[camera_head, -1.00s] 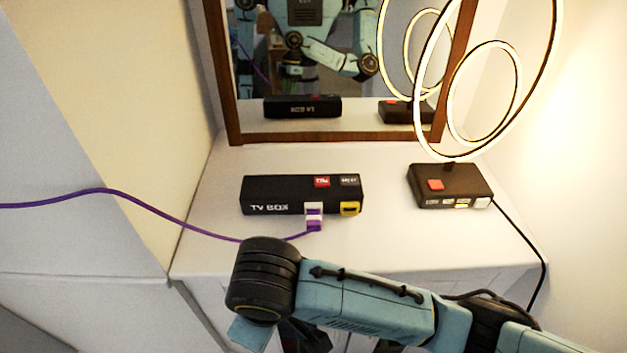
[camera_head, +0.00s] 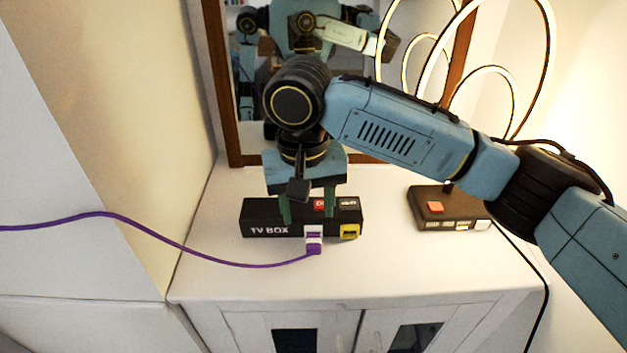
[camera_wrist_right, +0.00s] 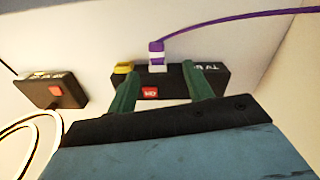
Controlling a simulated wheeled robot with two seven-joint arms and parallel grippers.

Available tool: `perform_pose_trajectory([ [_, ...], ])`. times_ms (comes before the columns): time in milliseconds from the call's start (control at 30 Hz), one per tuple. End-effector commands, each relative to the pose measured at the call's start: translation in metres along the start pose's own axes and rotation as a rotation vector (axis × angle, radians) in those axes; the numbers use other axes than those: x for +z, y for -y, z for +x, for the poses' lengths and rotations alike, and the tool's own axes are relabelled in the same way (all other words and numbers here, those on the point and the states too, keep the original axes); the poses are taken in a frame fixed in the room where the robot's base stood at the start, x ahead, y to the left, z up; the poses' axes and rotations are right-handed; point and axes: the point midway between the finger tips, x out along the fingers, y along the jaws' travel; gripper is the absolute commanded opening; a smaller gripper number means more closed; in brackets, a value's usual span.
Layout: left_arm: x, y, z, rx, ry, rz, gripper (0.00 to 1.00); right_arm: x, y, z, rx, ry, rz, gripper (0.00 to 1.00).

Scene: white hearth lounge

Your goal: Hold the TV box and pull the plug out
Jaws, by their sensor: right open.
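The black TV box (camera_head: 258,215) stands on the white cabinet top and also shows in the right wrist view (camera_wrist_right: 172,84). A purple cable's white and purple plug (camera_head: 314,241) sits at the front face of the box; it also shows in the right wrist view (camera_wrist_right: 157,55). A yellow port piece (camera_head: 349,232) is to the right of the plug. My right gripper (camera_head: 308,214) is open above the box, fingers pointing down, with the fingertips overlapping the box in view. In the right wrist view its green fingers (camera_wrist_right: 160,88) are spread along the box. I cannot tell whether they touch it. My left gripper is not in view.
A black lamp base (camera_head: 428,206) with a red button stands to the right, with glowing rings above. A framed mirror (camera_head: 236,130) is behind. The purple cable (camera_head: 180,245) runs left. The cabinet top (camera_head: 400,262) is clear in front.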

Motion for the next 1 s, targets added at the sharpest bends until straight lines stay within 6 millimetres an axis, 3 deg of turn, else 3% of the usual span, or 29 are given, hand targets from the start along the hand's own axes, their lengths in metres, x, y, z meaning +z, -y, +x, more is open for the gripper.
perform_pose_trajectory([
  [100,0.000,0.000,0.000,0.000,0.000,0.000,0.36,-0.014,-0.011,-0.020,-0.022,0.018,0.117,0.51],
  [267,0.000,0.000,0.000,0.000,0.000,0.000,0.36,-0.018,-0.015,-0.025,-0.036,0.032,0.172,0.51],
  [467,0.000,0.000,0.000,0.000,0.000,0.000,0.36,-0.017,-0.014,0.002,-0.036,0.035,0.174,0.51],
  [800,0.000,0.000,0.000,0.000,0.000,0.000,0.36,-0.015,-0.012,0.065,-0.035,0.034,0.174,0.51],
  [1000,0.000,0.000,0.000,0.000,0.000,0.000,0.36,-0.015,-0.011,0.086,-0.036,0.032,0.172,0.51],
])
